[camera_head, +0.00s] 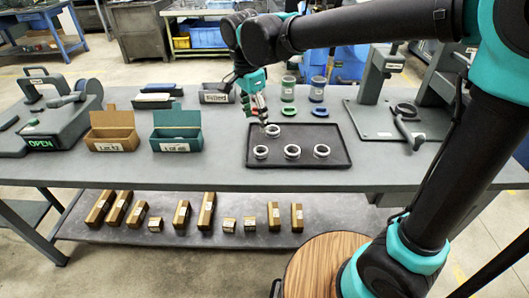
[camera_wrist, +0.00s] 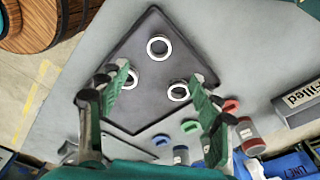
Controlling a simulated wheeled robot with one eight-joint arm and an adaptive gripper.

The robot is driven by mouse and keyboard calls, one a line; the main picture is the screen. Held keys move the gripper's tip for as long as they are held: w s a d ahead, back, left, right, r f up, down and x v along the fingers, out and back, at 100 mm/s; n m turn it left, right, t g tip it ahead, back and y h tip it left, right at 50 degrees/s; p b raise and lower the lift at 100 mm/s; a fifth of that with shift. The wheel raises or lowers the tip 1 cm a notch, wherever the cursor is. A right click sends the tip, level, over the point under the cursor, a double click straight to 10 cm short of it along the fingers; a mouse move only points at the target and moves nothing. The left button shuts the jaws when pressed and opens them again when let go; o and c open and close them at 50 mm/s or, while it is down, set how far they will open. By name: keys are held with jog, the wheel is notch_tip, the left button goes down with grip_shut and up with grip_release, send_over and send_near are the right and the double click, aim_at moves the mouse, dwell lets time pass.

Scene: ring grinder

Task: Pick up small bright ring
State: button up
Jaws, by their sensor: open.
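Several silver rings lie on a dark tray (camera_head: 300,137): a back ring (camera_head: 273,130), a front left ring (camera_head: 261,152), a front middle ring (camera_head: 292,151) and a front right ring (camera_head: 321,150). They look alike in size, so I cannot tell which is the small bright one. My gripper (camera_head: 262,113) is open and empty, pointing down above the tray's back left part, close to the back ring. The wrist view shows three bright rings, a top ring (camera_wrist: 158,47), a left ring (camera_wrist: 124,80) and a right ring (camera_wrist: 178,91), the latter two near my fingers.
Red and green caps and jars (camera_head: 317,90) stand behind the tray. A brown box (camera_head: 112,131) and a teal box (camera_head: 177,131) are to the left. A dark press stand (camera_head: 375,75) is at right. A wooden barrel (camera_head: 325,265) stands in front of the table.

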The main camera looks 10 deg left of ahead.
aim_at(260, 146)
jog(key=f, duration=0.8)
jog(key=w+d+f, duration=0.1)
jog(key=f, duration=0.3)
jog(key=shift+c, duration=0.6)
jog(key=c, duration=1.1)
